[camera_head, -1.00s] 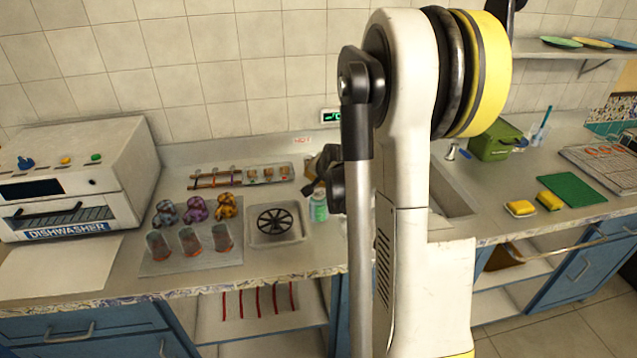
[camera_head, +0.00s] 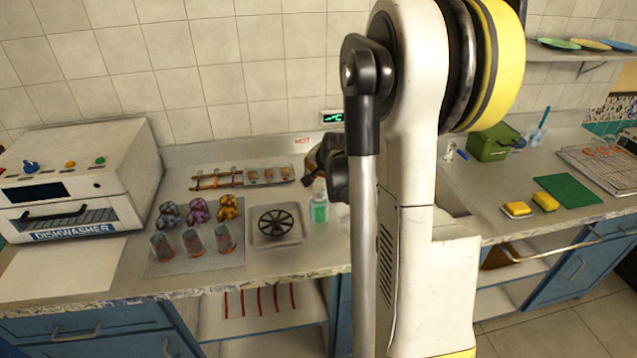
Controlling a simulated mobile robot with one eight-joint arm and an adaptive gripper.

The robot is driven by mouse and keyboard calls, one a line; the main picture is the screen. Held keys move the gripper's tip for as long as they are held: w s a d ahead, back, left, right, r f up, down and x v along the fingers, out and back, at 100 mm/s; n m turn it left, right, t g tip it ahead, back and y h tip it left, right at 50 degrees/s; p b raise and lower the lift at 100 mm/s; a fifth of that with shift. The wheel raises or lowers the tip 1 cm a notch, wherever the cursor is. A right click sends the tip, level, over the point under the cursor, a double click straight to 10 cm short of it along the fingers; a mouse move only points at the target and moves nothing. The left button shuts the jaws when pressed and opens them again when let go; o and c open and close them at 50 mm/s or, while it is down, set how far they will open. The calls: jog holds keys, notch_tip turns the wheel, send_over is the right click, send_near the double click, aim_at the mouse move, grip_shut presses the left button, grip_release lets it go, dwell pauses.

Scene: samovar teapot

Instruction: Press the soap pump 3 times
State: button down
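A bottle with clear green liquid (camera_head: 319,210) and a pale top stands upright on the counter, right of the drain tray; I take it to be the soap pump. My gripper (camera_head: 318,168) is dark and small in view, just above and behind the bottle's top, partly hidden by my own arm. A gap seems to show between it and the bottle, but I cannot tell the depth. I cannot see whether its fingers are open or shut.
A tray with a round black grate (camera_head: 277,224) sits left of the bottle. Several cups and glasses stand on a grey mat (camera_head: 180,268). A dishwasher (camera_head: 75,180) is at far left. My arm hides much of the sink.

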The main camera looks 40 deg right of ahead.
jog(key=shift+r+p, duration=0.7)
jog(key=shift+r, duration=0.65)
dwell(0.8)
